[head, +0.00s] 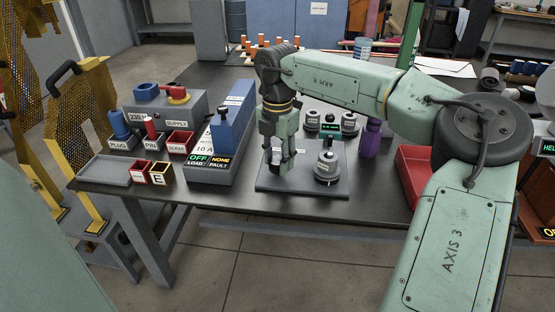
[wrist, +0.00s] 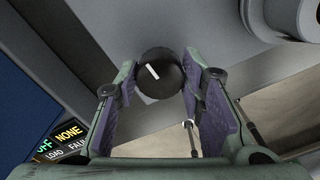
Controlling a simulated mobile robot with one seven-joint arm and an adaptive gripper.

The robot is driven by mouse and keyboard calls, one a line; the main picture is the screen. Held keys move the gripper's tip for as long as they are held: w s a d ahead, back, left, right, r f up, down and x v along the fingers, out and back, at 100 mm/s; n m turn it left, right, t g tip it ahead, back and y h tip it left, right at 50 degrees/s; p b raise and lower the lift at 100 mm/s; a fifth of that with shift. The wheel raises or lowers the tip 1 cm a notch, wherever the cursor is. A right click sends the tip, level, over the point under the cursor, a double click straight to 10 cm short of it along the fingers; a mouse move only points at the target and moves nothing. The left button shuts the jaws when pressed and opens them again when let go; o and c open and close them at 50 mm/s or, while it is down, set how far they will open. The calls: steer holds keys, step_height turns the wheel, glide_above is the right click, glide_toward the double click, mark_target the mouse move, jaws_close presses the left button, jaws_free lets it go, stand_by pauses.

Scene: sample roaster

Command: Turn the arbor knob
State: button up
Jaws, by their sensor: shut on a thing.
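A round black knob (wrist: 160,73) with a white pointer line shows in the wrist view, between my fingertips; I take it for the arbor knob. The pointer slants from upper left to lower right. My gripper (wrist: 158,82) is shut on the knob, with a purple-lined finger on each side. In the head view my gripper (head: 283,168) points down over the left part of a dark grey plate (head: 265,182), and the knob is hidden behind the fingers there.
A round grey piece with a black top (head: 327,167) stands on the plate, right of my gripper. A blue box (head: 232,122) on a grey unit with lit OFF and NONE signs stands close on the left. A purple bottle (head: 371,138) and a red tray (head: 415,170) are on the right.

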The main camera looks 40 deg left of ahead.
mark_target(277, 160)
steer(key=shift+m, duration=0.4)
steer(key=o, duration=1.1)
steer(key=shift+o, duration=0.2)
steer(key=shift+r, duration=0.1)
step_height(277, 160, up, 12)
stand_by(0.3)
